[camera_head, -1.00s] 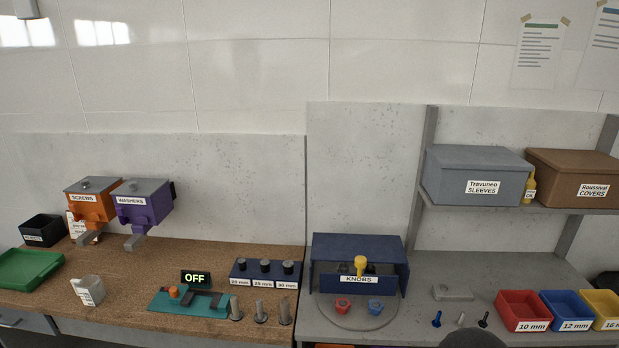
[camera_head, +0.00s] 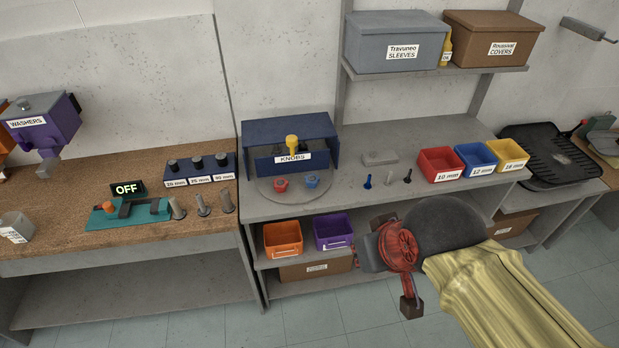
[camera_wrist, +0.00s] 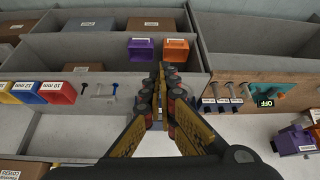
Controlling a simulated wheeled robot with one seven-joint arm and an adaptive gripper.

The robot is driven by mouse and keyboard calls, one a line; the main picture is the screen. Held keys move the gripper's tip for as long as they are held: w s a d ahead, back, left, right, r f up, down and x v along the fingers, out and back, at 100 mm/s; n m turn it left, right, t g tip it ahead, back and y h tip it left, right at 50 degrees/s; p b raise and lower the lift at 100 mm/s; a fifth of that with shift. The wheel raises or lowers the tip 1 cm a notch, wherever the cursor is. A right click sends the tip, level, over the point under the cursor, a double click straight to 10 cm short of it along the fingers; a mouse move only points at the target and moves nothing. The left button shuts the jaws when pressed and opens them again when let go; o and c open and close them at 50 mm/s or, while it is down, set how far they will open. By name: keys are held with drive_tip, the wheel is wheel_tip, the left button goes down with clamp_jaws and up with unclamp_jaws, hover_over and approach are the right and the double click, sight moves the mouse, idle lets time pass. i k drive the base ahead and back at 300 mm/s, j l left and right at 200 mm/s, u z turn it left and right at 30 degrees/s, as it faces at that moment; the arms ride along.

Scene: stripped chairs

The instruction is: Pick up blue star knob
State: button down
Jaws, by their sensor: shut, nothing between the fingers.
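The blue star knob (camera_head: 312,180) lies on a round grey disc (camera_head: 262,193) in front of the navy box labelled KNOBS (camera_head: 262,132). A red star knob (camera_head: 280,185) lies just left of it. My gripper (camera_wrist: 163,72) is shut and empty in the wrist view, pointing away from the camera. In the head view my gripper end, dark and red, is in front of the bench at the lower right, apart from the knob. I cannot make out the blue knob in the wrist view; my gripper covers the middle there.
A yellow knob (camera_head: 292,143) stands upright at the KNOBS box. Small pegs (camera_head: 388,179) and red, blue and yellow bins (camera_head: 440,162) are to the right. Orange (camera_head: 283,238) and purple (camera_head: 333,232) bins sit on the shelf below. A shelf with lidded boxes (camera_head: 395,42) is above.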

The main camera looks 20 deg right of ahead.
sight(311, 180)
drive_tip(key=i+j+z, duration=0.35)
drive_tip(key=j+z, duration=0.15)
drive_tip(key=j, duration=0.2)
drive_tip(key=i+j+z, duration=0.2)
drive_tip(key=j, duration=0.25)
drive_tip(key=z, duration=1.1)
